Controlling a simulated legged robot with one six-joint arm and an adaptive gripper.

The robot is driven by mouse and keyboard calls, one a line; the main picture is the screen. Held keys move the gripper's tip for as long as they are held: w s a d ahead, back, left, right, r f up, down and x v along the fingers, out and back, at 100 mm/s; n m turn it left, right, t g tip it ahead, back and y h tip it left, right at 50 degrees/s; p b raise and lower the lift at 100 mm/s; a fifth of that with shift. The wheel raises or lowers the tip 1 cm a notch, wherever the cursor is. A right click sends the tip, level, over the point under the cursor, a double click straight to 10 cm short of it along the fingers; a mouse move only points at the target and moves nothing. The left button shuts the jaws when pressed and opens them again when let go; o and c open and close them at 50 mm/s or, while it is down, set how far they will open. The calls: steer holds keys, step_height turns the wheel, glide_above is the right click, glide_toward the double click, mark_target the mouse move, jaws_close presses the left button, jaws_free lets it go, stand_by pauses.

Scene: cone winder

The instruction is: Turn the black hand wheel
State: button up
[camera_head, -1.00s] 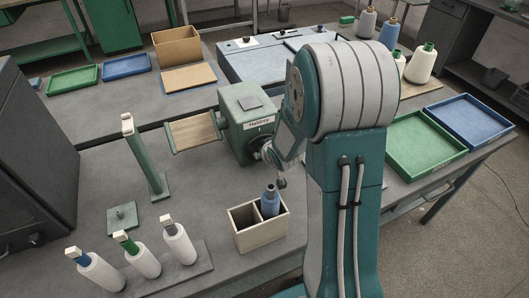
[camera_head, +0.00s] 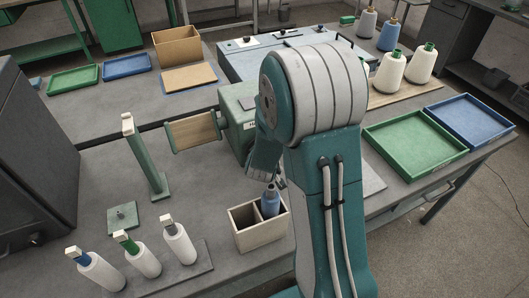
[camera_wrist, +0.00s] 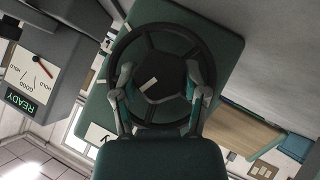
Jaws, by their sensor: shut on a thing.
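The black hand wheel (camera_wrist: 143,44) fills the upper middle of the wrist view, with its round rim, spokes and hub facing me on the green machine (camera_wrist: 222,55). My gripper (camera_wrist: 159,72) has one finger on each side of the hub, within the rim, and is shut on the wheel. A pale mark shows on the hub between the fingers. In the head view the green machine (camera_head: 236,100) stands mid-bench, and my arm hides the wheel and the gripper.
In the wrist view, a grey box has a dial (camera_wrist: 38,68) and a green READY display (camera_wrist: 25,103). Green (camera_head: 415,142) and blue trays lie right; wrapped cones stand behind.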

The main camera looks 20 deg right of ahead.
steer(key=shift+a+f+n+h, duration=0.1)
steer(key=shift+n+h, duration=0.2)
steer(key=shift+h, duration=0.4)
steer(key=o, duration=1.2)
steer(key=shift+c, duration=0.2)
step_height(320, 180, up, 10)
steer(key=shift+w+f, duration=0.1)
